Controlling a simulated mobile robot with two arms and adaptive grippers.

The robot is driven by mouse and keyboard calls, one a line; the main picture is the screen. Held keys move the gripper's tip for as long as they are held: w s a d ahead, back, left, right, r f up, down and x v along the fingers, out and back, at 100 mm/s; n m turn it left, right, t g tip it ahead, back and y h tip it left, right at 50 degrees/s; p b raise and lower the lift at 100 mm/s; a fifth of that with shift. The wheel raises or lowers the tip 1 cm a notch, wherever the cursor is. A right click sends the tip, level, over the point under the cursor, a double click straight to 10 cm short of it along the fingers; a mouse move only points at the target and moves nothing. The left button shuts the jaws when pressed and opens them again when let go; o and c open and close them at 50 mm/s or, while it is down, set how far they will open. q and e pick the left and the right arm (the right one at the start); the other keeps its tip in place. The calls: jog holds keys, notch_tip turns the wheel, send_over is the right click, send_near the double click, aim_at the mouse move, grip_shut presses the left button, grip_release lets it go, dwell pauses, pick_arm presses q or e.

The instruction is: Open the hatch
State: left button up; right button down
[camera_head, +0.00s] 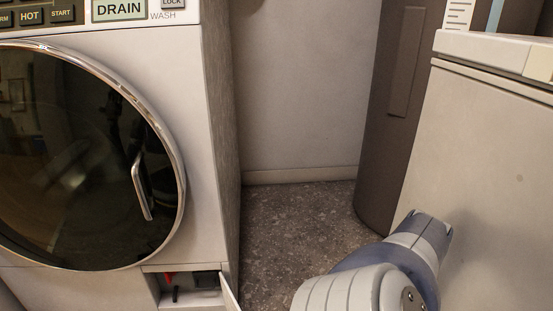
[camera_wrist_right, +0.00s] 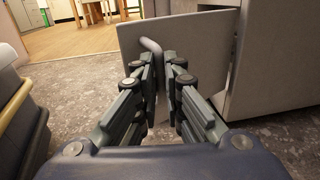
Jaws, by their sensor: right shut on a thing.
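The hatch (camera_head: 231,293) is a small pale panel low at the washer's right front corner. It stands swung outward, and the compartment (camera_head: 190,288) behind it shows, with a red part and black parts inside. In the right wrist view the hatch (camera_wrist_right: 205,38) is a grey panel with a bent metal handle (camera_wrist_right: 152,48). My right gripper (camera_wrist_right: 163,66) is shut on this handle, in front of the panel. The head view shows part of my right arm at lower right, but not the gripper's fingers. My left gripper is in neither view.
The washer (camera_head: 210,150) has a round dark glass door (camera_head: 80,160) with a chrome handle. A pale cabinet (camera_head: 490,160) and a brown column (camera_head: 395,110) stand at right. Speckled floor (camera_head: 285,235) between them is clear. A grey bin (camera_wrist_right: 20,115) is left in the wrist view.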

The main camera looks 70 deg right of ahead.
jog(key=shift+w+d+r+h, duration=0.15)
jog(key=shift+w+d+h, duration=0.25)
jog(key=shift+w+d, duration=0.55)
jog(key=c, duration=1.8)
grip_release()
jog(key=shift+w, duration=0.1)
jog(key=shift+o, duration=0.6)
jog(key=shift+w+a, duration=0.1)
jog(key=shift+w, duration=0.05)
jog(key=v, duration=1.2)
jog(key=shift+s+a+f+y, duration=0.25)
jog(key=shift+s+f+y, duration=0.05)
jog(key=shift+s, duration=0.1)
jog(key=shift+a, duration=0.1)
